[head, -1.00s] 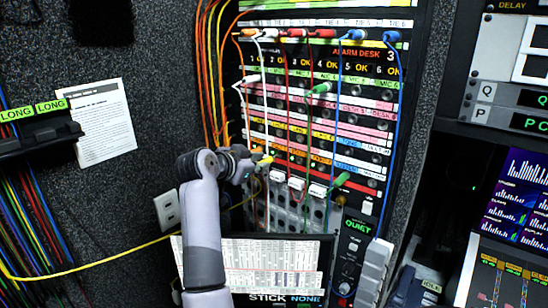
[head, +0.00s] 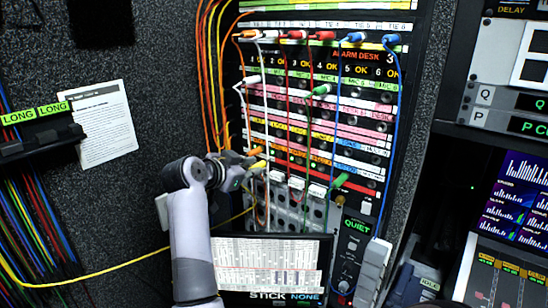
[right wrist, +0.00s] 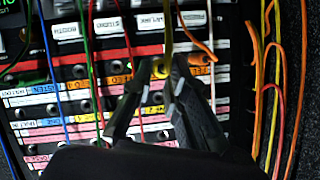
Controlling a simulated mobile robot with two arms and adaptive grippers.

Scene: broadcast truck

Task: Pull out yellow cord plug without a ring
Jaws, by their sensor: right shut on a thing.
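The yellow plug (head: 260,165) is at the lower left of the patch panel (head: 320,110). In the right wrist view the plug (right wrist: 160,69) lies between the fingertips with its yellow cord (right wrist: 168,28) running up the picture. My right gripper (head: 253,160) is shut on the yellow plug, and it shows in the right wrist view (right wrist: 163,70). I cannot tell whether the plug's tip is still in its socket, or whether it has a ring, since the fingers cover part of it. The left gripper is not in view.
An orange plug (right wrist: 199,58) sits close beside the fingers. A screen (head: 270,265) stands below. The dark wall at left has a paper sheet (head: 103,125).

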